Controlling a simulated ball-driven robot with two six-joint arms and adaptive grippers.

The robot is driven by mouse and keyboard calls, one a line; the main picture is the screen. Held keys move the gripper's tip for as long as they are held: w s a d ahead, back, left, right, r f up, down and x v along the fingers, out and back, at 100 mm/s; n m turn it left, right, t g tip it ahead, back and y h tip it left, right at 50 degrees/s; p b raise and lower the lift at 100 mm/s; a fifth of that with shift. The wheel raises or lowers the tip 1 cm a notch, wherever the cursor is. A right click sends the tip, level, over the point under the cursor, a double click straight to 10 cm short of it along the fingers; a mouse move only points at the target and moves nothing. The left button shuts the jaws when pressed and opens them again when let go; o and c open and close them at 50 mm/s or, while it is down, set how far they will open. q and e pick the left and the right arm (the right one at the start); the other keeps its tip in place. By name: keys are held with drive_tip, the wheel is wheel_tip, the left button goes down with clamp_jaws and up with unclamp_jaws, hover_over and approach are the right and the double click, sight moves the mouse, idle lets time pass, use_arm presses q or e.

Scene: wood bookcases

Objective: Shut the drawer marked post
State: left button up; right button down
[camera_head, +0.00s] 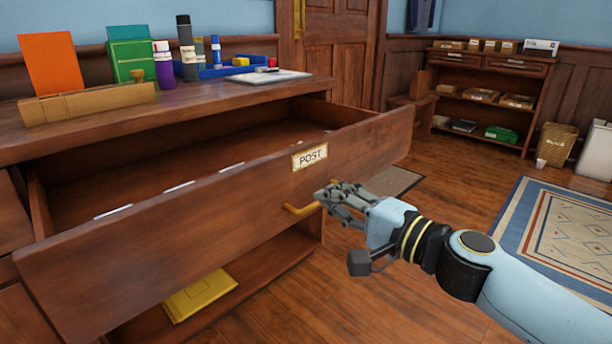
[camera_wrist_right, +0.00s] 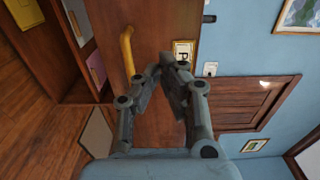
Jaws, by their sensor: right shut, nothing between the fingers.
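The wooden drawer (camera_head: 225,205) marked POST is pulled far out of the dresser in the head view. Its label (camera_head: 310,157) sits on the front, above a yellow bar handle (camera_head: 303,208). My right gripper (camera_head: 328,196) is shut and empty, at the drawer front by the handle's right end; I cannot tell whether it touches. In the right wrist view my right gripper (camera_wrist_right: 168,72) has its fingertips together, with the handle (camera_wrist_right: 128,52) beside them and the label (camera_wrist_right: 183,52), partly hidden, just past them. My left gripper is not in view.
Above the drawer, the dresser top (camera_head: 105,100) holds an orange card (camera_head: 50,62), a blue tray (camera_head: 225,70) and bottles. A yellow folder (camera_head: 200,294) lies on the shelf below. Open wood floor (camera_head: 440,185) lies to the right, with a patterned rug (camera_head: 560,225).

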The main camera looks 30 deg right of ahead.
sight(295, 181)
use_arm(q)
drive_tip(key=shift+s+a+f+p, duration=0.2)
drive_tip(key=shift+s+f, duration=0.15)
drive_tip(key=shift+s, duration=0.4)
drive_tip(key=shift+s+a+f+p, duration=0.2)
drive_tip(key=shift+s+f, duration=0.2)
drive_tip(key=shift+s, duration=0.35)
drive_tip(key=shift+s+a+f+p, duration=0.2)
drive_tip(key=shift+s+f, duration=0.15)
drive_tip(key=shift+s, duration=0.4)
use_arm(e)
drive_tip(key=shift+x, duration=3.15)
